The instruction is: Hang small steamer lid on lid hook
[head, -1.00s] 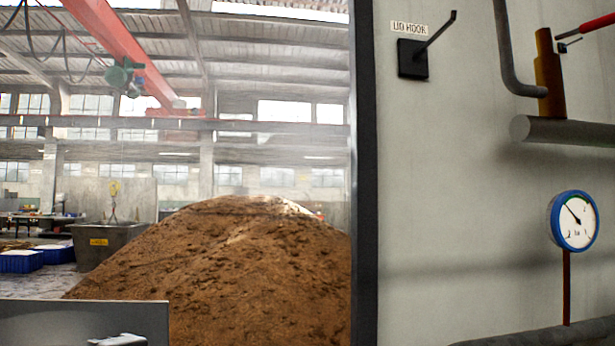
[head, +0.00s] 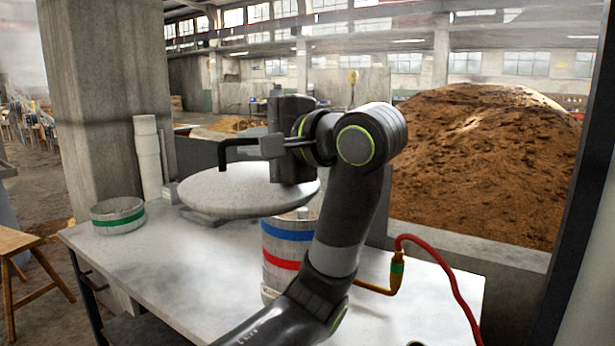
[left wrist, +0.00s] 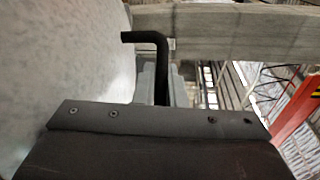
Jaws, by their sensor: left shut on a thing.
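A round, pale grey steamer lid (head: 235,192) shows in the head view, nearly level over the white table (head: 150,262). It also fills the left side of the left wrist view (left wrist: 55,60). A black bent bar, which looks like its handle, shows in the head view (head: 234,142) and the left wrist view (left wrist: 158,50). My left gripper (head: 268,147) is shut on this bar above the lid. Whether the lid touches anything beneath it is hard to tell. The lid hook is outside both current views. My right gripper is not in view.
A cylinder with blue and red bands (head: 285,250) stands behind my left arm. A green-banded round container (head: 118,216) stands at the table's left. A red hose (head: 440,262) runs at the right. A concrete pillar (head: 105,100) rises behind; a stool (head: 22,262) stands far left.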

